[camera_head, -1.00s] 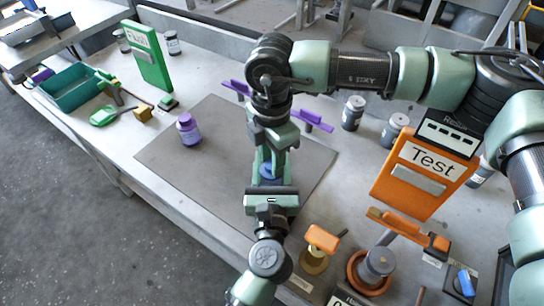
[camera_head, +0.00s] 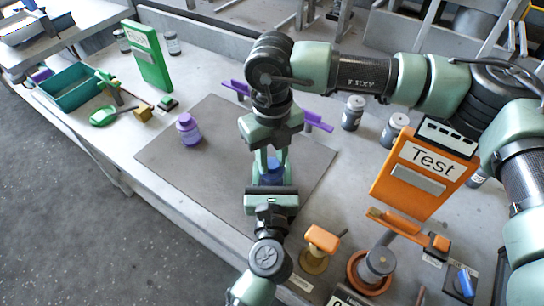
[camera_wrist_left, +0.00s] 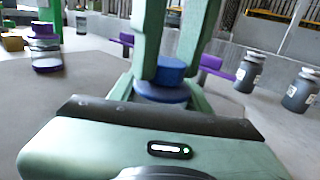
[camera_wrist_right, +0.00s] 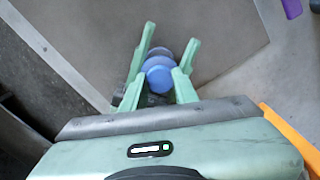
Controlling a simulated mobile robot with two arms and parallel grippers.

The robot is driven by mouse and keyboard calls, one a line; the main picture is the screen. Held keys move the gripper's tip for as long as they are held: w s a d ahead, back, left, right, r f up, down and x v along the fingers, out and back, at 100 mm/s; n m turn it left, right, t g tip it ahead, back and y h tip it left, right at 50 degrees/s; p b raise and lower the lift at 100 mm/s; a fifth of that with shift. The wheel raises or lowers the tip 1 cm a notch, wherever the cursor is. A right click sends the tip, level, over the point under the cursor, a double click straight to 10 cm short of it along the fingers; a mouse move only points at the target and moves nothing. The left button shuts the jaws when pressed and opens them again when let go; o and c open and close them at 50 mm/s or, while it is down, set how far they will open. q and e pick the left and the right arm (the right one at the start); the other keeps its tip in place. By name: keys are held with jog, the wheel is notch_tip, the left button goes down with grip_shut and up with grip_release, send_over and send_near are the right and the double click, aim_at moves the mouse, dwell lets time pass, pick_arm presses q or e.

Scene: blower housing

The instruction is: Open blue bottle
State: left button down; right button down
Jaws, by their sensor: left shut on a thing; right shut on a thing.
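The blue bottle (camera_head: 270,178) is above the grey mat, between my two grippers. My left gripper (camera_head: 270,184) comes from the front and is shut on its body, which also shows in the left wrist view (camera_wrist_left: 160,93). My right gripper (camera_head: 272,163) points down from above and is shut on the blue lid (camera_wrist_left: 171,69). The lid also shows between the right fingers in the right wrist view (camera_wrist_right: 160,78). The lid is just above the bottle; I cannot tell whether they still touch.
A purple bottle (camera_head: 188,130) stands on the grey mat (camera_head: 215,172) to the left. Purple holders (camera_head: 318,122) are behind. An orange Test board (camera_head: 425,168) and orange tools stand at right. Grey bottles (camera_head: 352,112) are at the back.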

jog(key=c, duration=1.1)
grip_release()
